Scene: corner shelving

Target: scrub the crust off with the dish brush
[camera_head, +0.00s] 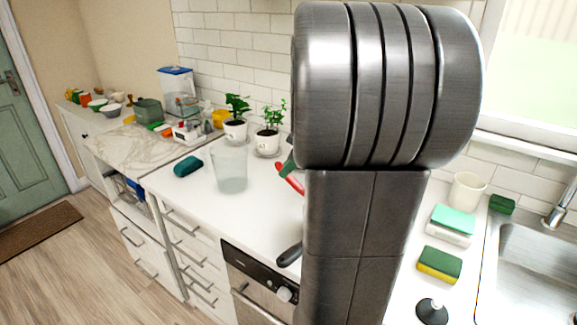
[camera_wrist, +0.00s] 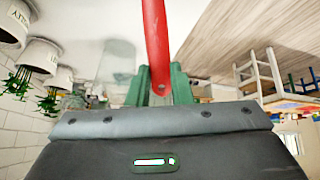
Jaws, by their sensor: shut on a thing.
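The dish brush shows as a red handle (camera_wrist: 156,40) in the wrist view, held between the green fingers of my gripper (camera_wrist: 160,86). In the head view, a short piece of the red handle (camera_head: 291,183) and a bit of green finger show at the left side of my arm. The brush's bristle end is out of sight. A dark handle (camera_head: 289,255), perhaps of a pan, sticks out from behind my arm near the counter's front edge. My arm hides whatever it belongs to. I cannot see the crust.
A clear container (camera_head: 229,168), a teal sponge (camera_head: 188,166) and potted plants (camera_head: 235,121) stand left on the white counter. Right of my arm are sponges (camera_head: 439,264), a white cup (camera_head: 467,189), a black-knobbed item (camera_head: 431,311) and the sink (camera_head: 535,265). The counter's front left is clear.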

